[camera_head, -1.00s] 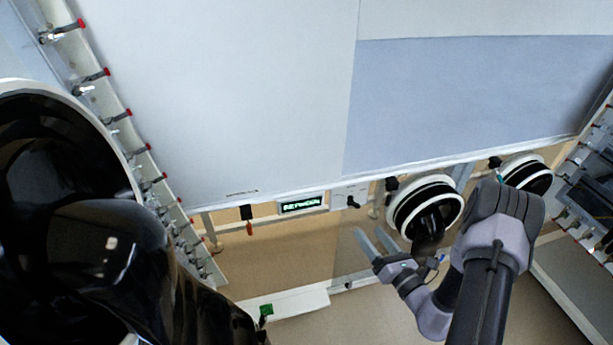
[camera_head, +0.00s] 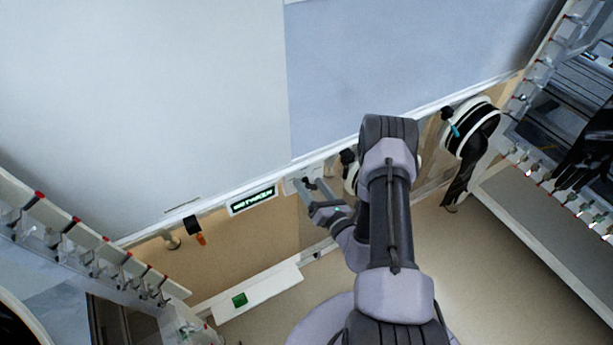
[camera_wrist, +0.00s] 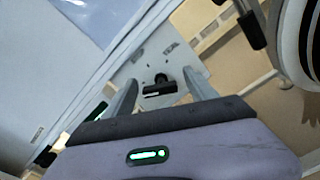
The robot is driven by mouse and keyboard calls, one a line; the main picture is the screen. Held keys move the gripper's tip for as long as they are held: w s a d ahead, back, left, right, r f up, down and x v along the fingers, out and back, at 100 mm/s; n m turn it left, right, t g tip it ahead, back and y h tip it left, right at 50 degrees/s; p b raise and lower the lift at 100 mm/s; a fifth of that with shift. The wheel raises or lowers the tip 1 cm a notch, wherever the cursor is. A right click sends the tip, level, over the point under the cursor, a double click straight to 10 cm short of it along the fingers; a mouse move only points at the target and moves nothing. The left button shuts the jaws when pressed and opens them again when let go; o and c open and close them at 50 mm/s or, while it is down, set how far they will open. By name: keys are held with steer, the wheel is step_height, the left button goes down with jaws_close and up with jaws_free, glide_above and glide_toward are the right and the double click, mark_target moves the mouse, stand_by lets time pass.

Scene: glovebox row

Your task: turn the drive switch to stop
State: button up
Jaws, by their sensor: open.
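The drive switch appears to be the black bar-shaped knob (camera_wrist: 160,89) on a pale plate in the wrist view. Its bar lies roughly crosswise in that picture. In the head view the plate (camera_head: 290,187) shows beside my fingertips, and the knob is hidden or too small to make out. My gripper (camera_wrist: 159,78) is open, with one finger on each side of the knob in the wrist view. I cannot tell whether the fingers touch it. In the head view my gripper (camera_head: 308,182) is at the plate, under the panel's lower edge.
A lit green display (camera_head: 252,200) is left of the plate; its text is unclear. An orange-tipped black part (camera_head: 198,232) hangs further left. A white box with a green button (camera_head: 239,300) sits below. A round glove port (camera_head: 472,127) is at right, another partly behind my arm.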

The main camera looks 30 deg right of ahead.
steer(key=c, duration=1.4)
steer(key=shift+d+m+p, duration=0.1)
steer(key=shift+m+p, duration=0.45)
steer(key=shift+m, duration=2.25)
steer(key=o, duration=1.4)
